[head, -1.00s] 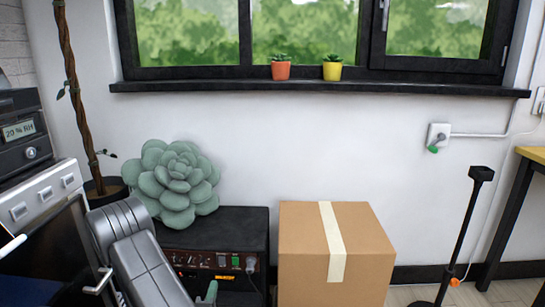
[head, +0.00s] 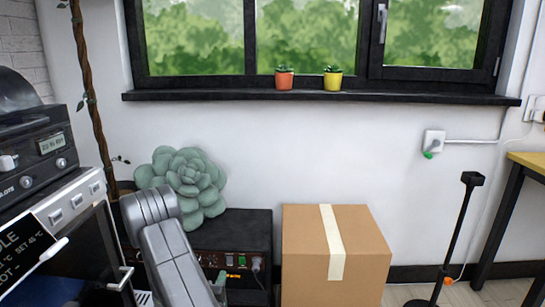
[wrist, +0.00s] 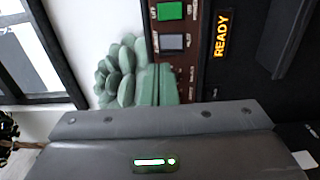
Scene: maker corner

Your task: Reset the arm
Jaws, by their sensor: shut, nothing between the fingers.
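My arm rises into the lower left of the head view as grey links, bent in front of a black box. My gripper (wrist: 157,82) shows in the wrist view as teal-green fingers lying together above the large grey body with a green light. It is shut and holds nothing. In the head view only a small green part of it shows low beside the arm, mostly hidden by the links.
The black box (head: 245,228) has a switch panel, also close in the wrist view, its sign reading READY (wrist: 222,33). A pale green succulent (head: 185,178) sits behind my arm. A cardboard box (head: 305,255) stands right, an oven-like machine (head: 80,225) left.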

